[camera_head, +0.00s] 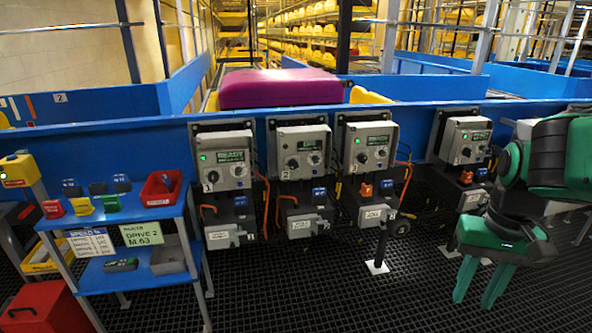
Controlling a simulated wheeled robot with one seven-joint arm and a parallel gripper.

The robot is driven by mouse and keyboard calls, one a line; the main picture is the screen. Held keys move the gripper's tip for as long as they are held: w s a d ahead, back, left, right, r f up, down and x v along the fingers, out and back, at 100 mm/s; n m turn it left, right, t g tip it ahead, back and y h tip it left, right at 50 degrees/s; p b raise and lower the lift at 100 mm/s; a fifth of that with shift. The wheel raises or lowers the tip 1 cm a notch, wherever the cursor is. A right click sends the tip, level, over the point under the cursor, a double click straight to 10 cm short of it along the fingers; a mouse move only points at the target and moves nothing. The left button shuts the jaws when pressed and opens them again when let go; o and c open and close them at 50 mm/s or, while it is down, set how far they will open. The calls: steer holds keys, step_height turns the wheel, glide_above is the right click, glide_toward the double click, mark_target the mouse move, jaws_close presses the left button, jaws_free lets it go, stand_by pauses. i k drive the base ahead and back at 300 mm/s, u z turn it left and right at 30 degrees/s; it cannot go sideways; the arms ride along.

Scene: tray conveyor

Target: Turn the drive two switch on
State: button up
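Several grey control boxes hang on the blue conveyor side, each with knobs and a lower switch unit. The number plates are too small to read surely; one looks like a 2 on the second box from the left (304,147). That box's display looks dark, and I see no lit green lamp on it. Its lower unit (308,218) carries a blue part; the switch position cannot be told. My gripper (475,296) is at the right, fingers pointing down, apart and empty, away from all the boxes.
The left box (222,158), third box (370,147) and right box (466,139) show green lamps. A blue side table (130,210) holds a red bin (160,187) and small coloured blocks. A magenta load (280,88) lies on the conveyor. Black grating floor in front is largely open.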

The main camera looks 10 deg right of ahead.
mark_target(292, 164)
steer(key=z, duration=0.05)
steer(key=i, duration=1)
steer(key=u, duration=0.05)
